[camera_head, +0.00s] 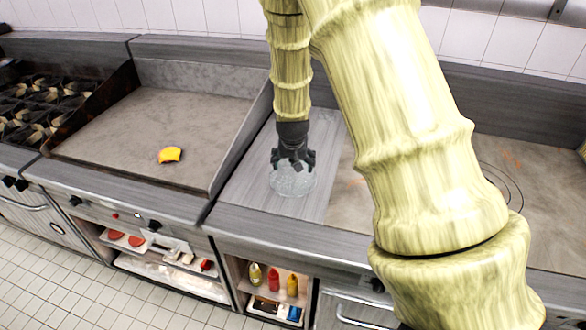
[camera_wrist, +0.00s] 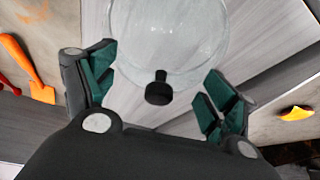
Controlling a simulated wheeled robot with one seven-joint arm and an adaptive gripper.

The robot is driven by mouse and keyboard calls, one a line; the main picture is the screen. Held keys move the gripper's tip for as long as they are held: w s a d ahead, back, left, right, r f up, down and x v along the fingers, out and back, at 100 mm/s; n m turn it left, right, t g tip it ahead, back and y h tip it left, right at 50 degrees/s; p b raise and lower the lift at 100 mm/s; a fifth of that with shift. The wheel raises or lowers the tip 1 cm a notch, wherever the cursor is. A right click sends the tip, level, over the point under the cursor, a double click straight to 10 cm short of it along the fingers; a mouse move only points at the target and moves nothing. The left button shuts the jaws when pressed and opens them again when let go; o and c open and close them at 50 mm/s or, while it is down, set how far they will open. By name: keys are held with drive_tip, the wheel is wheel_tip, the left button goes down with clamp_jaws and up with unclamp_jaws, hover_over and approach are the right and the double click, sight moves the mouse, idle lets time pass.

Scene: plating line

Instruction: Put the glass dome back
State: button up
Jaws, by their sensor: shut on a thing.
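The glass dome (camera_head: 292,182) is clear and round. It is upright at the grey strip of counter between the two griddles; I cannot tell whether its rim touches the surface. The gap beside the knob is visible. The dome's far rim is cut off by the picture's top edge.
A yellow slice (camera_head: 170,154) lies on the left griddle (camera_head: 120,125); it also shows in the wrist view (camera_wrist: 296,113). An orange spatula (camera_wrist: 38,85) lies at the left in the wrist view. Bottles (camera_head: 273,279) stand on a shelf below. My arm hides part of the right griddle.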

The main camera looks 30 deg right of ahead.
sight(293, 170)
drive_tip(key=shift+f+p, duration=1)
drive_tip(key=shift+f, duration=0.75)
drive_tip(key=shift+f, duration=0.15)
drive_tip(key=o, duration=1.6)
drive_tip(key=shift+o, duration=0.2)
drive_tip(key=shift+r, duration=0.25)
drive_tip(key=shift+a+r, duration=0.15)
drive_tip(key=shift+r, duration=0.1)
drive_tip(key=b+v, duration=0.3)
drive_tip(key=v, duration=0.8)
drive_tip(key=shift+s, duration=0.2)
drive_tip(key=shift+r, duration=0.2)
